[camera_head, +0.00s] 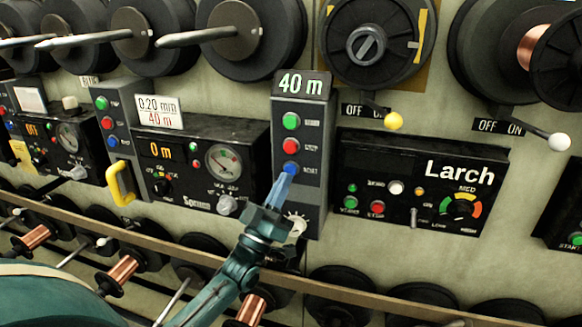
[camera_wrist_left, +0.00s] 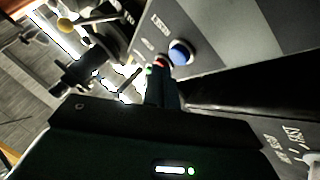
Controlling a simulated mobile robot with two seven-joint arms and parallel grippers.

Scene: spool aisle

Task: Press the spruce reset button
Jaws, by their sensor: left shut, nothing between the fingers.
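A grey button column (camera_head: 318,212) has a green, a red and a blue button, with a "40 m" display on top. The blue button (camera_head: 291,168) is lowest, its label seeming to read RESET. The column stands between the dark panel labelled Spruce (camera_head: 250,146) and the Larch panel. My left gripper (camera_head: 284,180) is shut and empty, its tip just below the blue button and overlapping its lower edge. In the left wrist view the blue button (camera_wrist_left: 180,52) shows beside the fingertips (camera_wrist_left: 160,82); contact cannot be told. My right gripper is not in view.
A similar button column (camera_head: 112,125) and a yellow handle (camera_head: 121,184) stand left of the Spruce panel. The Larch panel (camera_head: 400,155) is at right, with levers (camera_head: 393,121) above. Spools line the wall above, and a rail (camera_head: 350,291) with spools runs below.

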